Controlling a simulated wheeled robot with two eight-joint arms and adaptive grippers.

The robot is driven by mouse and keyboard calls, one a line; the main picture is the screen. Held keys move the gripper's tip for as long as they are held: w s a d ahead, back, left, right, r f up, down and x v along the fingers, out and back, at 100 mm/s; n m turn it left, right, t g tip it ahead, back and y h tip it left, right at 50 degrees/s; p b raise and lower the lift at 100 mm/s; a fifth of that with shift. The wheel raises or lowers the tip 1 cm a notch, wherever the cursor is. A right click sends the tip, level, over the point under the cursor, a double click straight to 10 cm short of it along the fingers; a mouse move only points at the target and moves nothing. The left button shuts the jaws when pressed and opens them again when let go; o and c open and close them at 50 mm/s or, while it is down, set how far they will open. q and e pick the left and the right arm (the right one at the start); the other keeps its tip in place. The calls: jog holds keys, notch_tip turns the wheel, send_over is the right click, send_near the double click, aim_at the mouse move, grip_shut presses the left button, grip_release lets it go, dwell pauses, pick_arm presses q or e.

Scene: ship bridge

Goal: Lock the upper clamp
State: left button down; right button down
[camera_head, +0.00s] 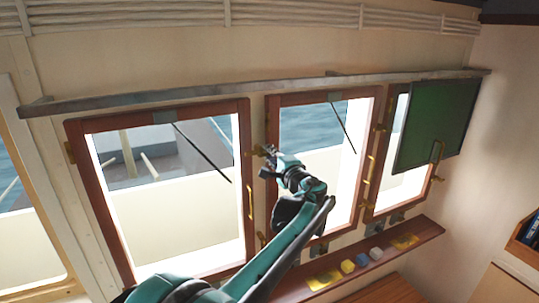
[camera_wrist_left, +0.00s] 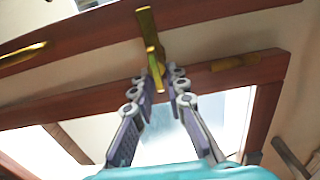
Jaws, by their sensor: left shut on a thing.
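The upper clamp (camera_head: 256,151) is a small brass piece on the strip between the left and middle wood-framed windows. In the left wrist view its narrow brass bar (camera_wrist_left: 147,25) points down between my fingertips. My left gripper (camera_head: 272,154) is at this clamp, its fingers closed around the bar's lower end; the fingers also show in the left wrist view (camera_wrist_left: 160,78). The fingers partly hide the clamp in the head view, and I cannot tell there how far it is turned. My right gripper is not in view.
The left window (camera_head: 88,190) and middle window (camera_head: 370,140) flank the clamp. A green panel (camera_head: 435,125) hangs at right. A wooden shelf (camera_head: 425,232) with small yellow and pale items runs below.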

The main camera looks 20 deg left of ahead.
pick_arm(q)
jog(key=c, duration=1.7)
grip_release()
jog(key=v, duration=1.2)
jog(key=shift+d, duration=0.1)
jog(key=shift+f, duration=0.15)
